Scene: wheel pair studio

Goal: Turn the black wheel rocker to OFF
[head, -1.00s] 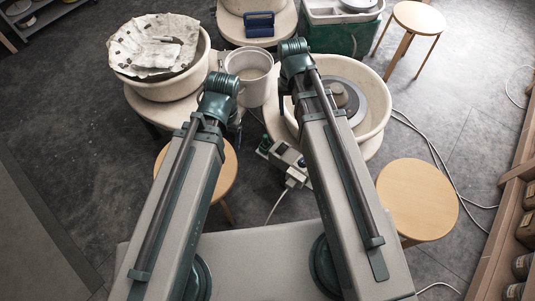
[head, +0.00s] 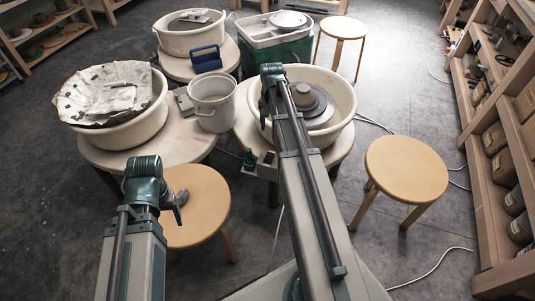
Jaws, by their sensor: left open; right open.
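A small pale control box (head: 267,160) with a dark top patch is at the front edge of the right wheel's table, just left of my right arm. It is too small to read the rocker's position. The right wheel (head: 309,112) has a grey disc inside a cream splash basin. My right gripper (head: 263,106) is at the basin's left rim, partly hidden by its arm, above and apart from the box. My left gripper (head: 180,199) is open and empty over the front left stool, well away from the box.
A cloth-covered basin (head: 148,120) and a white bucket (head: 212,103) stand on the left table. A small green object (head: 249,160) is beside the control box. Shelves (head: 490,190) line the right. A cable crosses the floor.

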